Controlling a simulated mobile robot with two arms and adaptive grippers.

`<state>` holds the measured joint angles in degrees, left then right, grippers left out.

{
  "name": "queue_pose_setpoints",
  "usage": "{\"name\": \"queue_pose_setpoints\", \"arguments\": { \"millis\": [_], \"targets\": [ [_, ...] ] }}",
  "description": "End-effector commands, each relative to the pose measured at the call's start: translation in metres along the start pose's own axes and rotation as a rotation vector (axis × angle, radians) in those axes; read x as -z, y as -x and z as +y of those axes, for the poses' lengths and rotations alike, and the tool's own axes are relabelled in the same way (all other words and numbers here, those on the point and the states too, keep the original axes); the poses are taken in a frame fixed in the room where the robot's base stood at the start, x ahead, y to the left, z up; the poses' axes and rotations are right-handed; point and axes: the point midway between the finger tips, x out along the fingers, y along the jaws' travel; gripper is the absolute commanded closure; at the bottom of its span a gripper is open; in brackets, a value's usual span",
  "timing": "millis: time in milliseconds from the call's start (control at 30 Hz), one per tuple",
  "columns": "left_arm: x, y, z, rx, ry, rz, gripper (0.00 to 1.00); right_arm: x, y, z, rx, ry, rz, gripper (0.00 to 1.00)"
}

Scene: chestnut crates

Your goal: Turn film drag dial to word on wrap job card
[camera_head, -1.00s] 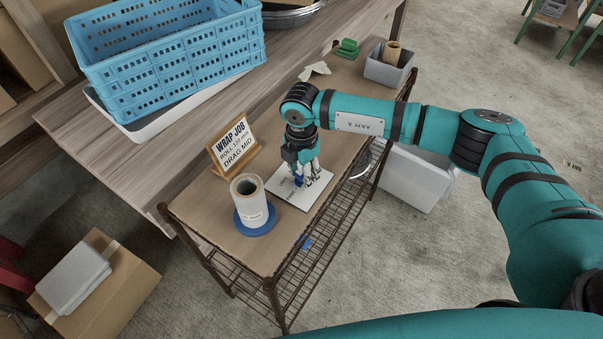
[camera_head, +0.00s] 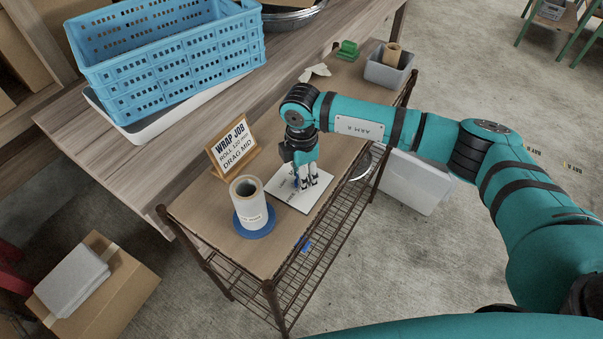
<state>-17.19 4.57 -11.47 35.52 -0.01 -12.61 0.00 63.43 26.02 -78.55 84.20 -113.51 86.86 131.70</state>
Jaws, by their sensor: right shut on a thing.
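The wrap job card (camera_head: 234,150) stands in a wooden holder on the small cart; it reads WRAP JOB, a ROLL line and DRAG MID. A white dial plate (camera_head: 311,194) lies flat near the cart's front edge, with small print I cannot read. My right gripper (camera_head: 305,184) points down over the plate and is shut on the blue drag dial (camera_head: 296,183), which is mostly hidden by the fingers. Which word the dial points to cannot be told. A film roll (camera_head: 249,204) stands upright on a blue round base (camera_head: 255,230). My left gripper is not in view.
A grey bin (camera_head: 388,74) with a brown roll and a green object (camera_head: 346,49) stand at the cart's far end. Stacked blue crates (camera_head: 170,62) sit on the wooden bench at left. Bare cart top (camera_head: 335,130) lies beyond my gripper.

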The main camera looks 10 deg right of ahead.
Motion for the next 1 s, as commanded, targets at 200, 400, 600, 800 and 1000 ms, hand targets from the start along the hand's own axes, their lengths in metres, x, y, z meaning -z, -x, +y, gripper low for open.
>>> {"name": "queue_pose_setpoints", "arguments": {
  "millis": [200, 400, 600, 800, 1000],
  "targets": [
    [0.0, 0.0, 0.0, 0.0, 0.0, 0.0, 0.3, 0.0, 0.001, 0.001, -0.003, 0.0, -0.001, 0.48],
    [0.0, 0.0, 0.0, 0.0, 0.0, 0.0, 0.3, 0.0, 0.001, 0.001, -0.002, 0.001, 0.0, 0.4],
    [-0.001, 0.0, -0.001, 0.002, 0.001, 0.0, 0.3, 0.0, 0.005, 0.001, -0.002, 0.001, 0.0, 0.4],
    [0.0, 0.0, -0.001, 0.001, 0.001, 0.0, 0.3, -0.001, 0.036, 0.002, -0.006, 0.002, 0.0, 0.4],
    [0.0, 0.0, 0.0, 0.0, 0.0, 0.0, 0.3, 0.0, 0.08, 0.002, -0.006, 0.001, 0.001, 0.4]
  ]
}}
